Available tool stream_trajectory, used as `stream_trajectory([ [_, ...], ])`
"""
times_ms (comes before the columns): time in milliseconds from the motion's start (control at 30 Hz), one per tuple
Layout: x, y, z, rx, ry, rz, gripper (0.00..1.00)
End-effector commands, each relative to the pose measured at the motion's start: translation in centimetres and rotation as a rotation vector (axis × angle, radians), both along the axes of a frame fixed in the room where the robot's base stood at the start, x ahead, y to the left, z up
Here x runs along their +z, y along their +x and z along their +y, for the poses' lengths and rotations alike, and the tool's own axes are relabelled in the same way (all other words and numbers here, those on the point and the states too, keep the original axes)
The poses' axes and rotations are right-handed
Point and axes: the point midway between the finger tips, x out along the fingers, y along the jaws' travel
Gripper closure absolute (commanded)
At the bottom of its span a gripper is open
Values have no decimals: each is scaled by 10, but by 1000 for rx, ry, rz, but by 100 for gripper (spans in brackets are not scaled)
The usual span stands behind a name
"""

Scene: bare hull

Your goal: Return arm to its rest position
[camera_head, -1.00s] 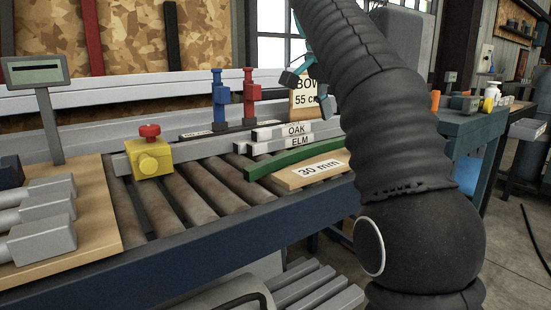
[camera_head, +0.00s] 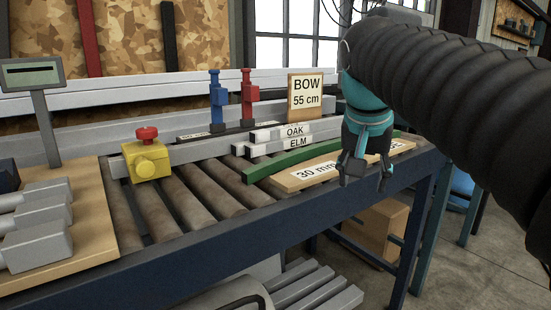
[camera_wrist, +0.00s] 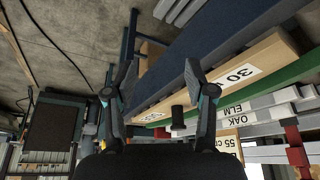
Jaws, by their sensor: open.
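My gripper (camera_head: 366,172) hangs from my black sleeved arm at the right of the head view, in front of the right end of the roller bench. Its jaws are open, with nothing between them. In the wrist view my gripper (camera_wrist: 160,88) shows two spread fingers, with the bench edge and the wooden 30 mm board (camera_wrist: 245,72) beyond them. In the head view the 30 mm board (camera_head: 312,173) lies on the rollers, partly hidden behind my gripper.
The roller bench (camera_head: 215,240) holds a green bar (camera_head: 275,170), OAK and ELM bars (camera_head: 283,143), a BOW sign (camera_head: 306,95), blue and red clamps (camera_head: 249,97) and a yellow box with a red button (camera_head: 147,158). A wooden box (camera_head: 378,228) stands below. Floor shows at right.

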Motion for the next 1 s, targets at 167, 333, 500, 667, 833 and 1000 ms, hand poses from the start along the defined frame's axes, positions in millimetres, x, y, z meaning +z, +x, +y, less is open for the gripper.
stream_trajectory([
  [167, -49, -45, -5, 121, 0, -13, 45],
  [333, -104, -87, -6, 228, -2, -34, 45],
  [500, -161, -127, -6, 317, -8, -61, 45],
  [667, -202, -152, -5, 369, -15, -80, 45],
  [833, -220, -162, -6, 390, -19, -89, 45],
  [1000, -222, -163, -6, 393, -20, -88, 45],
])
